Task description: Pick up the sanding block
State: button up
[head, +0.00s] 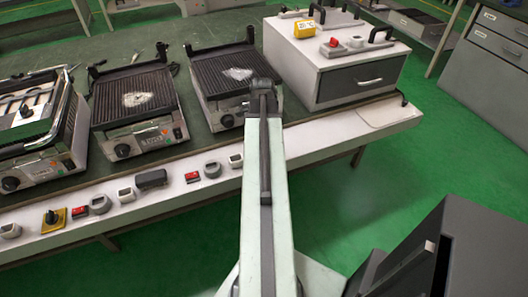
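In the head view, a dark, rounded rectangular block (152,180) lies on the white front ledge of the table. It looks most like the sanding block, but it is small and I cannot be certain. It lies left of my arm, between a small white-and-grey piece and a red switch. My arm reaches forward up the middle of the view, ending at a dark joint in front of the right grill. No gripper fingers show, so their opening and contents cannot be seen.
Several grills (140,100) stand on the green tabletop. A white cabinet (340,55) with a grey drawer stands right, with a yellow device (304,29) on top. Switches and knobs line the white ledge (330,128). Green floor is open at right; a dark box-like shape fills the lower right.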

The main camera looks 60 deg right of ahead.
jog(key=shift+f+b, duration=0.3)
jog(key=shift+f, duration=0.6)
jog(key=shift+r, duration=0.15)
jog(key=c, duration=1.5)
notch_tip(320, 180, up, 10)
jog(key=p, duration=1)
